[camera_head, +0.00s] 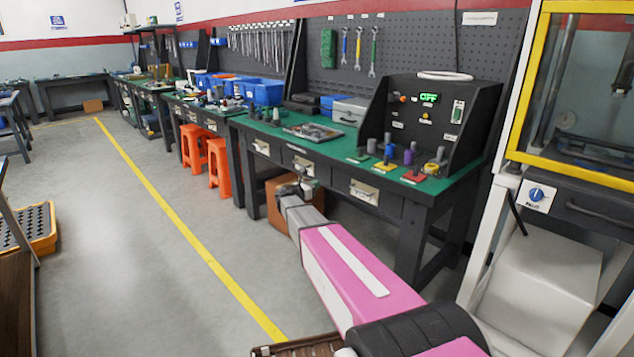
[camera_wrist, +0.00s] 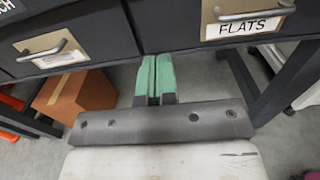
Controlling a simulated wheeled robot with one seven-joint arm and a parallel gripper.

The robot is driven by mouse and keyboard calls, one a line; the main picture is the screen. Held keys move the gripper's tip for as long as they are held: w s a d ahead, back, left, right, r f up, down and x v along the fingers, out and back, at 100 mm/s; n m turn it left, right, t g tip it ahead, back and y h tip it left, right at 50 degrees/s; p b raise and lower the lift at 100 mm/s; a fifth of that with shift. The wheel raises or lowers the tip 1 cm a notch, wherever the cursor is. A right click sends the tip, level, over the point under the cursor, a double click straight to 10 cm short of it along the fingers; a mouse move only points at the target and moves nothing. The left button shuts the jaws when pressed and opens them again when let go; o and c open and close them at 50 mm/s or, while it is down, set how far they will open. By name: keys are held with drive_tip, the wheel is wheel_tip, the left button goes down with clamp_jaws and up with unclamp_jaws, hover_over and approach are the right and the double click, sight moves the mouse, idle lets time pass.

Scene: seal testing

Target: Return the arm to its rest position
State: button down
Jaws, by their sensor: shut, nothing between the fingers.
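My arm, with pink and grey links, stretches forward and low from the bottom of the head view. My gripper (camera_head: 304,176) is at its far end, in front of the workbench's drawers and below the green top. In the wrist view my gripper (camera_wrist: 154,76) shows two green finger pads pressed together with nothing between them. The fingertips point at the underside of the drawer row (camera_wrist: 180,25). They look close to the drawers' lower edge, but I cannot tell whether they touch.
The workbench (camera_head: 335,153) carries a black panel box (camera_head: 440,125) and small colored fixtures. A brown box (camera_wrist: 75,94) stands on the floor beneath it. Orange stools (camera_head: 218,165) stand farther left. A yellow-framed machine (camera_head: 575,90) is at right. Open floor (camera_head: 120,250) lies left.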

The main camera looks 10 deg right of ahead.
drive_tip(key=s+f+m+g+y, duration=0.4)
drive_tip(key=s+m, duration=0.3)
drive_tip(key=s, duration=0.4)
drive_tip(key=s+f+m+g+y, duration=0.3)
drive_tip(key=s+f+m, duration=0.3)
drive_tip(key=s, duration=0.6)
drive_tip(key=s+a+f+m+g+y, duration=0.1)
drive_tip(key=s+a+m+y, duration=0.3)
drive_tip(key=s, duration=0.4)
drive_tip(key=s+a+f+m+g+y, duration=0.1)
drive_tip(key=s+a+m+y, duration=0.3)
drive_tip(key=s+m, duration=0.3)
drive_tip(key=shift+s+a+f+y, duration=0.3)
drive_tip(key=shift+s+f, duration=0.1)
drive_tip(key=shift+s, duration=0.25)
drive_tip(key=shift+d, duration=0.1)
